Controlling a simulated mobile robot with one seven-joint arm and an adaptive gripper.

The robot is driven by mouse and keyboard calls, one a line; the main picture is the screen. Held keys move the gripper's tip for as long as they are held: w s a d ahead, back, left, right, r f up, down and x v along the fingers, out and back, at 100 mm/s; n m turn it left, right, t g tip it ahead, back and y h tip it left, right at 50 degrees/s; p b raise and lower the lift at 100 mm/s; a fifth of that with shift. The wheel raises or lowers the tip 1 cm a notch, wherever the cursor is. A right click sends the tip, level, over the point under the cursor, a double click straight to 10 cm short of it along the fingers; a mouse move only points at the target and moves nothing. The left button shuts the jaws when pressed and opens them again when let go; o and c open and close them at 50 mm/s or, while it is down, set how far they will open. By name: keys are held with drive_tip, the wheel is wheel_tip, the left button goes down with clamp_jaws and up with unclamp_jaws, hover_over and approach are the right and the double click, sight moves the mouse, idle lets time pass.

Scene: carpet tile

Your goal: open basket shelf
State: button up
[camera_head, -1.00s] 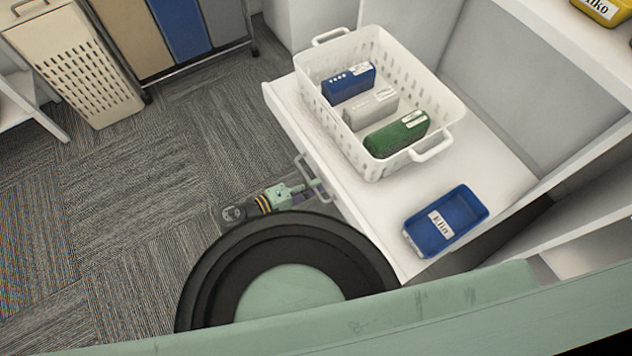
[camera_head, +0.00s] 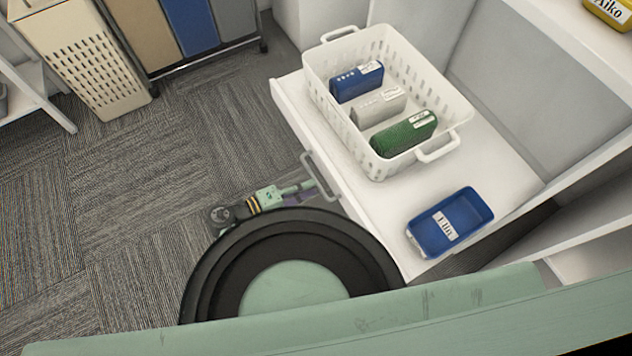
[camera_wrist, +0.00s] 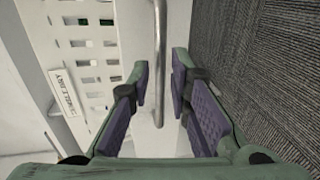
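The white pull-out basket shelf (camera_head: 400,205) stands out from the white unit, with a white perforated basket (camera_head: 438,90) on it. The shelf's grey bar handle (camera_head: 318,174) is on its front face and also shows in the wrist view (camera_wrist: 159,62). My gripper (camera_head: 306,189) is at the handle, low above the carpet. In the wrist view its two purple-padded fingers (camera_wrist: 160,88) are apart, with the bar between them and a gap on each side. The basket's side shows at left there (camera_wrist: 92,60).
The basket holds blue, grey and green boxes (camera_head: 404,134). A blue labelled tray (camera_head: 450,222) sits on the shelf's near end. A beige hamper (camera_head: 95,70) and a sorter with several panels (camera_head: 185,30) stand at the upper left. Carpet (camera_head: 150,190) left of the shelf is clear.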

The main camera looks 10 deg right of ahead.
drive_tip(key=v, duration=0.8)
